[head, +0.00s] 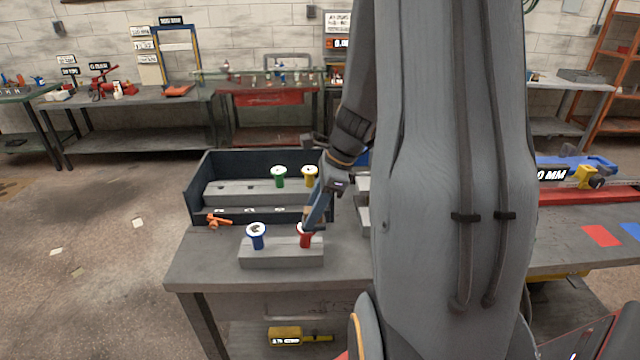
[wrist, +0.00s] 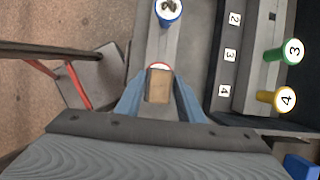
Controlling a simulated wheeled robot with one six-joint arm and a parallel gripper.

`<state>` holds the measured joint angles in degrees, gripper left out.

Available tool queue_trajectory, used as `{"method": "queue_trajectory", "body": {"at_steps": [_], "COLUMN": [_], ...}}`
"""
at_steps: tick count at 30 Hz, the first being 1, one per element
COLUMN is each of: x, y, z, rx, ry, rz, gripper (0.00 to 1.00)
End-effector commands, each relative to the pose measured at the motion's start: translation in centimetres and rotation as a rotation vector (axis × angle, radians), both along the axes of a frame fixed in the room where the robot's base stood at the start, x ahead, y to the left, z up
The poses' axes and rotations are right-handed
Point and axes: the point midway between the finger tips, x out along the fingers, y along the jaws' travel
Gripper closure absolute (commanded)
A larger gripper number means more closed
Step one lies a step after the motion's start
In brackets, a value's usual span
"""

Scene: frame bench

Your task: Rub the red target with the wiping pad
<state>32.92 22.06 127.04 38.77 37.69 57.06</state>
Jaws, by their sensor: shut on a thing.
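My gripper (head: 310,224) is low over the grey block at the bench's left part. In the wrist view its two blue fingers (wrist: 159,88) are shut on a tan block (wrist: 158,86), seemingly the wiping pad. The head view does not show this block clearly. A red peg (head: 304,239) stands in the grey block right beside the fingertips; in the wrist view its rim (wrist: 158,65) shows just past the tan block. I cannot tell whether they touch. A flat red square (head: 602,236), possibly the red target, lies on the bench at far right, away from my gripper.
A blue peg (head: 256,236) stands left of the red one. Behind is a dark open tray (head: 192,205) with a green peg (head: 279,176) and a yellow peg (head: 310,175). An orange item (head: 217,220) lies by the tray. My arm hides the bench's middle.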

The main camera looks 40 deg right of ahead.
Motion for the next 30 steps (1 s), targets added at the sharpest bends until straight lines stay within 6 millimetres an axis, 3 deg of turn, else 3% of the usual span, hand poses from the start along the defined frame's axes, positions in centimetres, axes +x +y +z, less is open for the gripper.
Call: {"method": "queue_trajectory", "body": {"at_steps": [3, 6, 21, 30], "x": [-0.1, 0.0, 0.1, 0.1], "y": [-0.3, -0.3, 0.0, 0.1], "z": [-0.1, 2.4, 6.6, 7.9], "rx": [0.003, -0.002, -0.001, 0.001], "ry": [0.003, -0.004, -0.002, 0.001], "rz": [0.004, 0.006, 0.01, 0.012], "gripper": [0.86, 0.86, 0.86, 0.86]}}
